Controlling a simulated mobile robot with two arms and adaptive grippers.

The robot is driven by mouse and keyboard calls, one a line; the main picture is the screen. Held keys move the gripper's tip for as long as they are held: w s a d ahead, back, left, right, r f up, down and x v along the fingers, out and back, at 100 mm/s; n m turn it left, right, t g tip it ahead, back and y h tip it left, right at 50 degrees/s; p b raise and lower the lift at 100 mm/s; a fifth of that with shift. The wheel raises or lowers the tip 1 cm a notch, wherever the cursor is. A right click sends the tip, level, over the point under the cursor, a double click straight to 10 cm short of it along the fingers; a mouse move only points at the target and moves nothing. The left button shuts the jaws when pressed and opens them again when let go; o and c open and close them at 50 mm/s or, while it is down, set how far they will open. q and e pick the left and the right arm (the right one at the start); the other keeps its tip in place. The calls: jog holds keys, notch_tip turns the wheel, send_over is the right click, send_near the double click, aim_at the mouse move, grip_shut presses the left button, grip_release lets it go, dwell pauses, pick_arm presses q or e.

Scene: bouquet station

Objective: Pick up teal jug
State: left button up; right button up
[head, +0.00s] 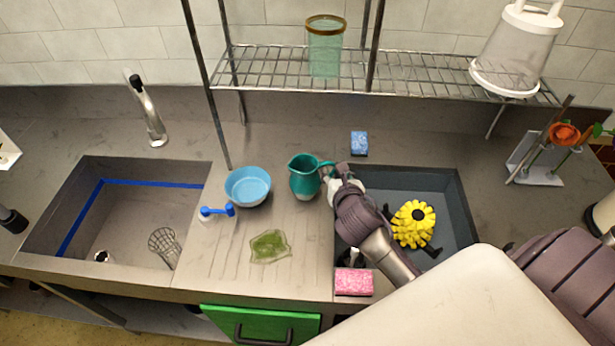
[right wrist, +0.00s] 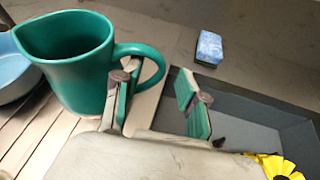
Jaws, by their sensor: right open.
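The teal jug (head: 304,178) stands upright on the ribbed drainboard between the two sinks, its handle toward the right. In the right wrist view the jug (right wrist: 75,65) fills the upper left, and its handle loops out beside my fingers. My right gripper (head: 338,177) is at the handle side of the jug. In the right wrist view the gripper (right wrist: 160,92) is open, with one finger overlapping the handle and the other apart over the sink edge. Whether the finger touches the handle I cannot tell. My left gripper is not in view.
A blue bowl (head: 247,186) stands just left of the jug. A blue sponge (head: 359,143) lies behind the right sink (head: 455,200), which holds a yellow flower-like thing (head: 412,224). A green cloth-like piece (head: 269,246) and a pink sponge (head: 353,282) lie nearer. A wire shelf (head: 290,68) hangs above.

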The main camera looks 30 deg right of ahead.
jog(key=x, duration=0.2)
jog(key=shift+w+f, duration=0.2)
jog(key=shift+w, duration=0.1)
jog(key=shift+s, duration=0.1)
grip_shut()
jog(key=shift+r, duration=0.15)
